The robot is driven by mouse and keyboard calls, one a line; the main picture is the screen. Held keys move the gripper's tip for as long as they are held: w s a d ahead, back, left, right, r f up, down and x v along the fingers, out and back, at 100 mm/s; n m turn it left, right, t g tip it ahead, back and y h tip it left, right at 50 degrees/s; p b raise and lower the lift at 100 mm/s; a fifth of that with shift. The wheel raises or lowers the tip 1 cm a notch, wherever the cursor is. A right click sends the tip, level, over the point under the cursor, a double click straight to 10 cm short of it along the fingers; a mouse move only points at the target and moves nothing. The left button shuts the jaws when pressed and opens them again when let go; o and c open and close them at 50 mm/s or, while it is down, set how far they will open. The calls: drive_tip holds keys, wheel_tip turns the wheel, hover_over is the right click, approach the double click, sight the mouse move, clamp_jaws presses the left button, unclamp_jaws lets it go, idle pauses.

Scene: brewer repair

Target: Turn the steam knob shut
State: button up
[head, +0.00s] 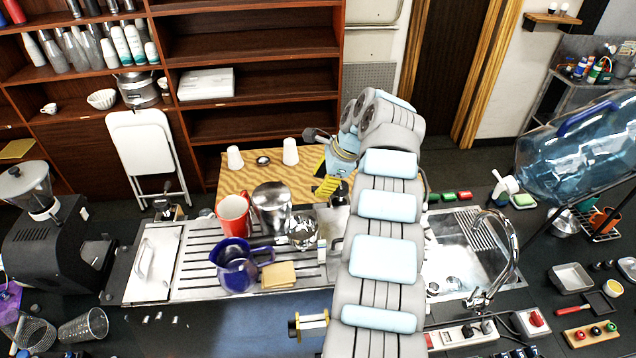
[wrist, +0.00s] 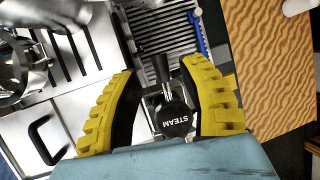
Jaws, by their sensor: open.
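The steam knob (wrist: 177,120) is a round black knob marked STEAM, with a metal stem and a black grip pointing away from it in the wrist view. My gripper (wrist: 158,73) has its yellow ridged fingers spread, one to each side of the knob. A gap shows between the knob and the right finger; the left finger is also apart from it. In the head view my gripper (head: 326,184) points down over the counter beside the wooden board. The knob cannot be made out in the head view, where my arm covers much of that area.
A slotted metal tray (head: 196,262) holds a red mug (head: 234,217), a metal pitcher (head: 271,208), a blue jug (head: 236,268) and a tan sponge (head: 279,275). White cups stand on the wooden board (head: 225,185). A sink (head: 452,250) lies right of my arm.

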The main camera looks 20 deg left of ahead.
drive_tip(key=shift+x, duration=1)
drive_tip(key=shift+w, duration=0.1)
clamp_jaws()
